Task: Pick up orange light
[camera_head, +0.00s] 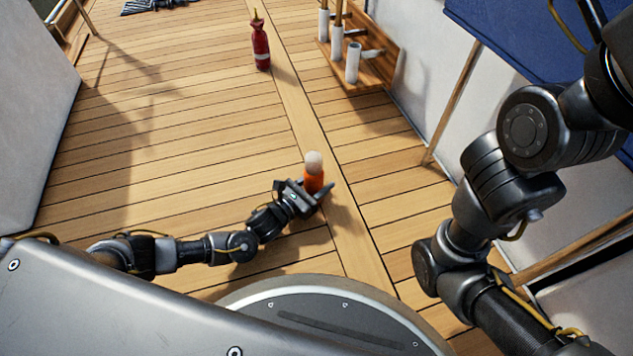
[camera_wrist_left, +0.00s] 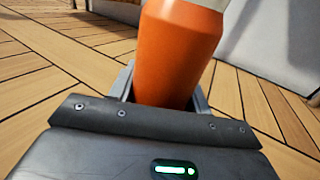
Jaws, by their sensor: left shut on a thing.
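The orange light (camera_head: 313,182) has an orange body and a pale rounded top, and stands about upright over the wooden deck. My left gripper (camera_head: 318,194) is shut on its lower body, with the arm reaching in from the left. In the left wrist view the orange body (camera_wrist_left: 178,55) fills the space between the fingers, and part of its pale top shows at the upper edge. I cannot tell whether its base touches the deck. My right arm shows at the right of the head view, but its gripper is out of view.
A red bottle-like extinguisher (camera_head: 261,45) stands farther off on the deck. A wooden rack (camera_head: 378,70) with white cylinders is at the upper right, by a white wall. A white block (camera_head: 35,100) stands at the left. The planked deck (camera_head: 190,130) between is clear.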

